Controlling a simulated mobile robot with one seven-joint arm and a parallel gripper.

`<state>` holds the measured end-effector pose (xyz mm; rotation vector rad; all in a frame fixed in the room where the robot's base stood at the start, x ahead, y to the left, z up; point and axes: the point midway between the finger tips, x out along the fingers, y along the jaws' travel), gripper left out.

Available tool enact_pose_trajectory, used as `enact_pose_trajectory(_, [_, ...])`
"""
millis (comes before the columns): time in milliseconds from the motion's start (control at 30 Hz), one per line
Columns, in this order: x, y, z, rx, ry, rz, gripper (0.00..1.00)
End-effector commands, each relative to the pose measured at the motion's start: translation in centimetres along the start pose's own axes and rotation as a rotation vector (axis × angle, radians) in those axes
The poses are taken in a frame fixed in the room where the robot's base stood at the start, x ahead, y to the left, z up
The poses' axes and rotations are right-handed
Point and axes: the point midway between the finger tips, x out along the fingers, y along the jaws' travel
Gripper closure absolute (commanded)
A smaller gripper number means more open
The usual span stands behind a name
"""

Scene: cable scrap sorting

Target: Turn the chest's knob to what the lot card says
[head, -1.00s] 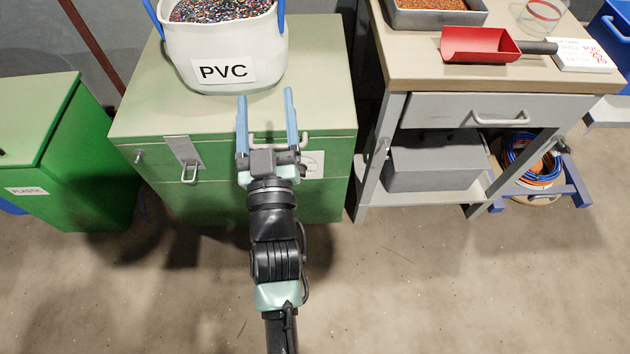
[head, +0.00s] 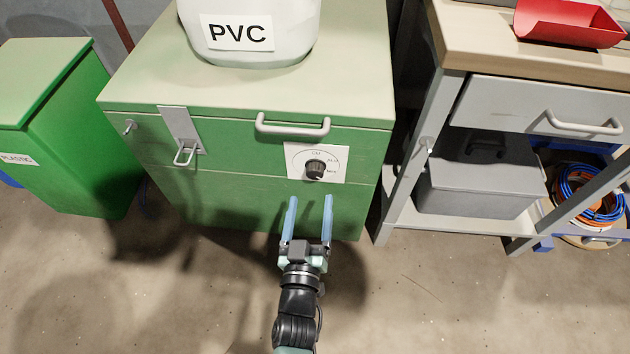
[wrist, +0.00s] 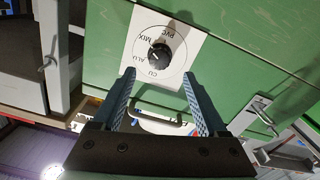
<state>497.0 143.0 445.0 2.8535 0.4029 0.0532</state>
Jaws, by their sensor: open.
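The green chest (head: 250,205) stands in front of me. Its black round knob (head: 315,169) sits on a white dial plate (head: 333,176) on the front, below the right end of the handle. In the wrist view the knob (wrist: 159,56) shows close up, with CU, ALU, PVC and MIX printed around it. I cannot tell for certain which word its mark points to. My gripper (head: 309,202) is open and empty, its blue fingers just below the plate in the head view. In the wrist view the gripper (wrist: 160,85) has the knob beyond its fingertips, apart from it. No lot card is in view now.
A white PVC tub (head: 290,50) stands on the chest lid. The chest has a grey handle (head: 292,128) and a hasp (head: 182,135). A green bin (head: 60,130) is at left. A workbench (head: 540,52) with a red scoop (head: 570,22) is at right.

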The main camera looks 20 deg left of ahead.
Motion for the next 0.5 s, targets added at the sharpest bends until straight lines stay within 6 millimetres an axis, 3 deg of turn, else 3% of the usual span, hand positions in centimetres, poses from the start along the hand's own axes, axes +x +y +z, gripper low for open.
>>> enact_pose_trajectory(200, [4.5, -0.1, 0.3, 0.002, 0.004, 0.002, 0.24])
enact_pose_trajectory(500, [7.2, 0.0, 0.1, 0.0, 0.0, 0.001, 0.24])
